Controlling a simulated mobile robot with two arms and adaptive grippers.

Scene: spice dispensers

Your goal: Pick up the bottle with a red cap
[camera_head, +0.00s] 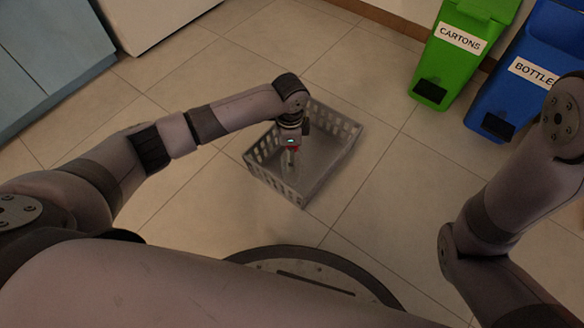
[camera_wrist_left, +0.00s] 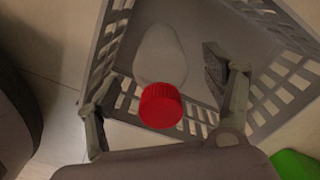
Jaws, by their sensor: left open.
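In the left wrist view, the bottle's red cap (camera_wrist_left: 160,106) faces the camera, with its pale body (camera_wrist_left: 160,55) extending away over the floor of a grey basket (camera_wrist_left: 118,30). My left gripper (camera_wrist_left: 160,85) is open, with one finger on each side of the bottle and visible gaps to the cap. In the head view, my left gripper (camera_head: 291,160) points down into the basket (camera_head: 262,181). A little red shows at the gripper there, and the bottle is mostly hidden. I cannot tell whether the bottle touches the basket floor. My right gripper is out of view.
A green CARTONS bin (camera_head: 455,55) and a blue BOTTLE bin (camera_head: 520,85) stand at the upper right. A grey-blue cabinet (camera_head: 45,50) is at the upper left. Tiled floor around the basket is clear.

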